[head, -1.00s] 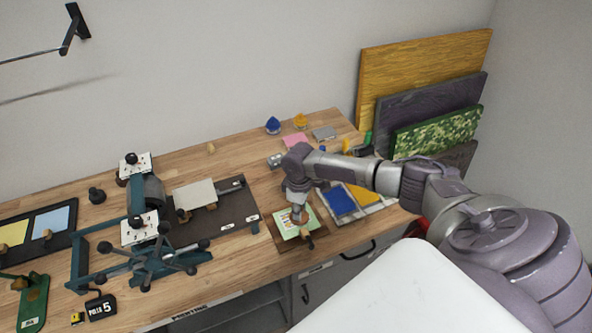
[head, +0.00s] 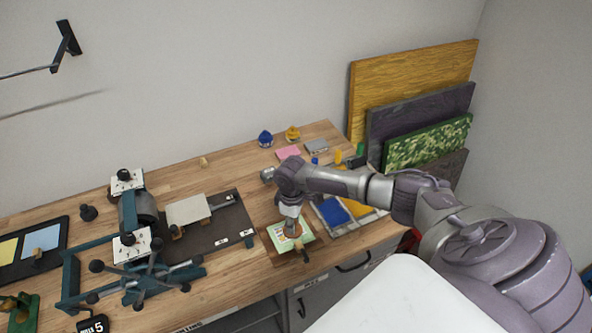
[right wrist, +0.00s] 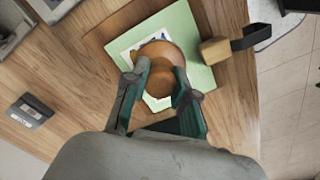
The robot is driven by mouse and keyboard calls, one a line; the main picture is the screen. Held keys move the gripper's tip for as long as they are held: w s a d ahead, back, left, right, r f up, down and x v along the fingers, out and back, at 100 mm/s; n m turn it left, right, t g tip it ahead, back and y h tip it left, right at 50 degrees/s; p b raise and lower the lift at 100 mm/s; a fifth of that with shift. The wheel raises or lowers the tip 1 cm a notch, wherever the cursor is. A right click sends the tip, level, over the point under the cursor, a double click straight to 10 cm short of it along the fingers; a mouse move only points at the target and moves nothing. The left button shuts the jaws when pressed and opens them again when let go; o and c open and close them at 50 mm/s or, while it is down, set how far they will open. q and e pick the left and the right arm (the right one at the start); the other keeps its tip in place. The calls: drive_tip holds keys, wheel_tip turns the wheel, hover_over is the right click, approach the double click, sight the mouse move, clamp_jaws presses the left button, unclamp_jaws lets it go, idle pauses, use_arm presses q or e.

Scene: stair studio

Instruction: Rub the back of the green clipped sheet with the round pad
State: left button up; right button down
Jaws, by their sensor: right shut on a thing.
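The green clipped sheet (head: 308,238) lies on a wooden board near the table's front edge. It also shows in the right wrist view (right wrist: 199,74), with a white printed piece on its middle. A clip with a wooden block (right wrist: 214,50) and a dark strap holds its edge. My right gripper (head: 291,213) is shut on the round brown pad (right wrist: 160,53), directly over the sheet. The pad covers part of the print and looks to be at the sheet's surface; contact itself is hidden. My left gripper is not in view.
A teal press (head: 140,262) stands left, beside a dark board (head: 225,225) with a grey plate. A tray with blue and yellow sheets (head: 335,212) lies just right of the green sheet. Small ink containers (head: 265,138) stand at the back.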

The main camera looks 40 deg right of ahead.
drive_tip(key=shift+w+a, duration=0.25)
drive_tip(key=shift+a, duration=0.75)
drive_tip(key=shift+w+a, duration=0.2)
drive_tip(key=shift+a, duration=0.75)
drive_tip(key=shift+d+r, duration=0.1)
drive_tip(key=shift+r, duration=0.65)
wheel_tip(320, 180, up, 6)
drive_tip(key=shift+f, duration=0.25)
